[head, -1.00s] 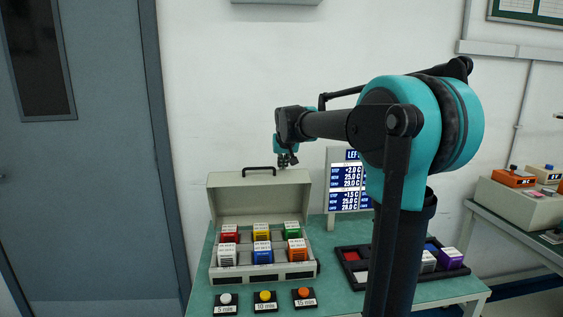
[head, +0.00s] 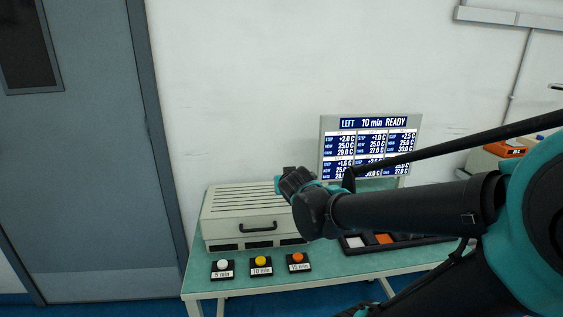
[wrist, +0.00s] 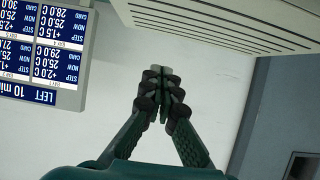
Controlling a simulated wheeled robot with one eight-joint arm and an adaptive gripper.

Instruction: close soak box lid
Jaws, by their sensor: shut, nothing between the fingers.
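The soak box (head: 222,229) stands on the green table in the head view. Its slatted lid (head: 237,195) is down over the box, with the dark handle (head: 258,227) on the front. No gap shows under the lid, but its right end is partly hidden by my arm. The cards inside are hidden. My gripper (head: 288,174) is near the lid's back right corner; whether it touches the lid cannot be told. In the wrist view its fingers (wrist: 161,84) are together and empty, with the slatted lid (wrist: 225,22) beyond them at the top right.
Three buttons, white (head: 222,264), yellow (head: 262,261) and orange (head: 297,258), stand in front of the box. A screen (head: 374,123) reading "LEFT 10 min READY" stands behind right. A dark tray (head: 352,250) is partly hidden by my arm. Open wall is above the box.

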